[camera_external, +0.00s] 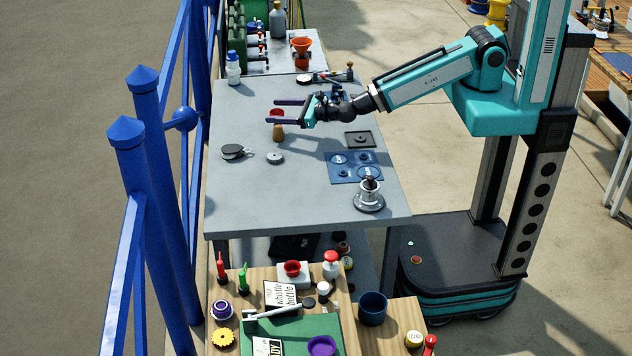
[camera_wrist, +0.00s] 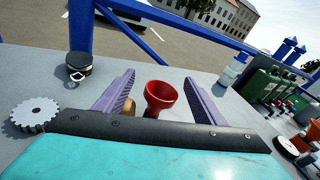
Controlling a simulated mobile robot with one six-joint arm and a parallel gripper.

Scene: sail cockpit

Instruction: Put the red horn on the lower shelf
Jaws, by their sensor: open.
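The red horn (camera_external: 277,113), a flared cup shape, stands on the grey table near its left side. In the wrist view the red horn (camera_wrist: 160,95) shows its open mouth between my two purple fingers. My gripper (camera_external: 272,111) is open and level, with its fingers on either side of the horn and pointing left. In the wrist view my gripper (camera_wrist: 158,82) shows gaps between the fingers and the horn. The horn's lower part is hidden by my gripper. The lower shelf (camera_external: 362,264) lies under the grey tabletop, partly hidden by the tabletop and the wooden bench.
A tan wooden piece (camera_external: 278,132) is close to the horn. A black-topped pulley (camera_external: 236,152) and a grey gear (camera_external: 275,157) are nearby. A blue plate (camera_external: 355,167) and a winch (camera_external: 369,195) stand at right. A dark item (camera_external: 294,246) occupies part of the shelf. Blue railing runs along the left.

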